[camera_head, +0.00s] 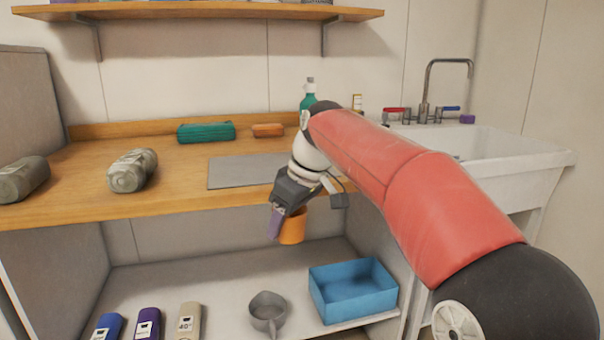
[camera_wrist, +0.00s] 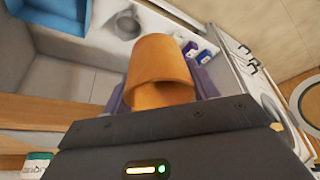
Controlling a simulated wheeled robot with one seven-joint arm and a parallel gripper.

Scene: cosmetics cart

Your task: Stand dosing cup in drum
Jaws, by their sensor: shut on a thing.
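An orange cup (camera_head: 292,228), which I take to be the dosing cup, is between the purple fingers of my gripper (camera_head: 282,222). In the wrist view the orange cup (camera_wrist: 160,72) fills the middle, its rim facing the camera, with the gripper's fingers (camera_wrist: 160,95) on either side. The gripper is shut on it, in front of the counter's front edge and above the lower shelf. At the right of the wrist view is a white appliance front (camera_wrist: 250,80) with a round door ring (camera_wrist: 309,100). The inside of a drum cannot be made out.
The lower shelf (camera_head: 220,285) holds a grey handled pot (camera_head: 268,312), a blue bin (camera_head: 352,290) and several bottles. The wooden counter (camera_head: 190,160) carries rolled grey bundles, a green pouch (camera_head: 206,132) and a grey mat (camera_head: 245,171). A white sink (camera_head: 520,160) stands right.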

